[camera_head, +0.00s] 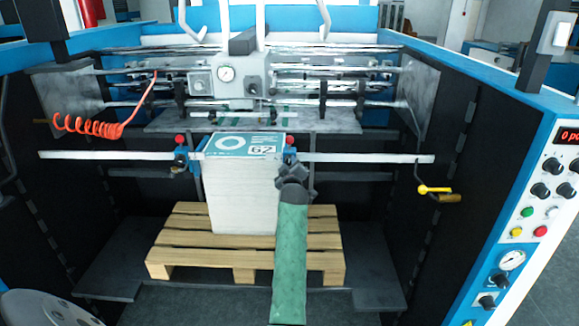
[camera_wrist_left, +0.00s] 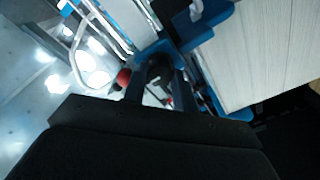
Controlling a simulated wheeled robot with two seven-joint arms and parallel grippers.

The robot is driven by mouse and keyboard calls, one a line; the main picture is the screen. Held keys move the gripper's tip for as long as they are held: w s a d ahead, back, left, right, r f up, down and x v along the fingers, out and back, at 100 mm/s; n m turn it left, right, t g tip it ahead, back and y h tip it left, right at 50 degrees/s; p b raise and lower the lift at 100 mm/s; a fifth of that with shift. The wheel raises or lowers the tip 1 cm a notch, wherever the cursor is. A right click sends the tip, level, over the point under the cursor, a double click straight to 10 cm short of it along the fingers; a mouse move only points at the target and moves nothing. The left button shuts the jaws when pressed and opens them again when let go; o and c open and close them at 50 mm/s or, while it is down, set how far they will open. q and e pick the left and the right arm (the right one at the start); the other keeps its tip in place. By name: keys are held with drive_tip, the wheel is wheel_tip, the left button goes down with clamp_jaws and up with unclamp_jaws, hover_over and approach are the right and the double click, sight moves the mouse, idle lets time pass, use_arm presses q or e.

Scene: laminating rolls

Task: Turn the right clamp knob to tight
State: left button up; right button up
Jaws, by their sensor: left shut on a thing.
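The right clamp (camera_head: 290,151), blue with a red top, sits on the horizontal bar at the right edge of the paper stack. My left gripper (camera_head: 288,166), on the green-sleeved arm, is right in front of it and hides its lower part. In the left wrist view my left gripper's fingers (camera_wrist_left: 156,82) are closed around a dark round knob (camera_wrist_left: 160,71) beside the clamp's blue body. A red ball (camera_wrist_left: 122,78) shows just left of the fingers. The knob's turn position cannot be read. My right gripper is not in view.
The white paper stack (camera_head: 238,190) stands on a wooden pallet (camera_head: 190,238). The left clamp (camera_head: 181,157) is on the same bar (camera_head: 110,155). A yellow handle (camera_head: 433,190) sticks out at the right, near the control panel. A red coiled hose (camera_head: 90,126) hangs at the left.

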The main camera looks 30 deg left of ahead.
use_arm(q)
drive_tip(key=shift+f+m+b, duration=0.1)
drive_tip(key=shift+m+b, duration=0.2)
drive_tip(key=shift+m, duration=0.2)
drive_tip(key=m+b, duration=0.1)
drive_tip(key=m, duration=0.3)
drive_tip(key=shift+b, duration=0.4)
drive_tip(key=shift+m+t, duration=0.3)
drive_tip(key=shift+m, duration=0.8)
drive_tip(key=shift+m+b, duration=0.35)
drive_tip(key=shift+m, duration=0.55)
drive_tip(key=m, duration=0.5)
drive_tip(key=shift+m+t, duration=0.4)
drive_tip(key=shift+a+m, duration=0.1)
drive_tip(key=shift+m, duration=0.3)
drive_tip(key=shift+m+h, duration=0.3)
drive_tip(key=shift+m, duration=0.4)
drive_tip(key=shift+m+p, duration=0.3)
drive_tip(key=shift+m, duration=0.6)
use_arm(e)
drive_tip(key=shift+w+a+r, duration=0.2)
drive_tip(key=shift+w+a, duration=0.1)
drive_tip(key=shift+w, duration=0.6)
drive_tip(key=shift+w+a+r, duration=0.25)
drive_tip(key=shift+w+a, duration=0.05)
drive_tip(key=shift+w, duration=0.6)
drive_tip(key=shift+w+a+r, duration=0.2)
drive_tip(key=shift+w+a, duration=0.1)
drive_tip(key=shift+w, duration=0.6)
